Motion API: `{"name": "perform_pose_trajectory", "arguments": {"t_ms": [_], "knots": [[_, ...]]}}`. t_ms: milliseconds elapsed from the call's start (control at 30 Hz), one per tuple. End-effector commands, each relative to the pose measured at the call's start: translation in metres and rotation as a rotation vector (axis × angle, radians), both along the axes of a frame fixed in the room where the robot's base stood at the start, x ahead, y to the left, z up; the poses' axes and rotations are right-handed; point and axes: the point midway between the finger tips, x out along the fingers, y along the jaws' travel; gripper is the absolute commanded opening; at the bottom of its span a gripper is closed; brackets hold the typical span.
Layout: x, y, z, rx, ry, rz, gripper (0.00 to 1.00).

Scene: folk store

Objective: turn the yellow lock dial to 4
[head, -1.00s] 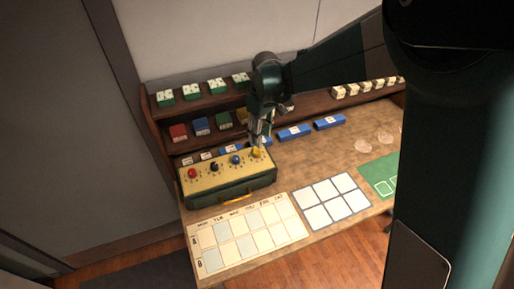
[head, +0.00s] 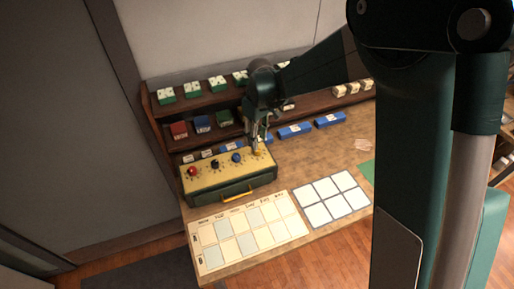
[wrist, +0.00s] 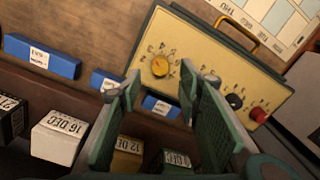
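The lock box (head: 215,178) is a dark green case with a cream top panel and a yellow handle, on the table's left part. The yellow dial (head: 259,152) is at the panel's right end; it also shows in the wrist view (wrist: 160,67), with small digits printed around it. Which digit it points to is too small to tell. My gripper (head: 255,146) is just above and beside the yellow dial, pointing down. In the wrist view my gripper (wrist: 160,86) has its fingers apart, and the dial shows beyond the gap between them. No contact with the dial can be made out.
Blue (head: 236,158), black (head: 215,164) and red (head: 193,171) dials share the panel. Blue blocks (head: 295,131) stand behind the box, before shelves (head: 180,107) of small boxes. A calendar sheet (head: 248,233) and a card grid (head: 331,199) lie in front and right.

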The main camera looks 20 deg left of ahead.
Motion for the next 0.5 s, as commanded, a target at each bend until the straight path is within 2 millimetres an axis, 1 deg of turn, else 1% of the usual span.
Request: {"name": "perform_pose_trajectory", "arguments": {"t_ms": [300,500], "knots": [[-0.001,0.001,-0.036,0.0,0.0,0.0,0.35],[-0.002,0.001,-0.052,0.0,0.0,0.0,0.35]]}}
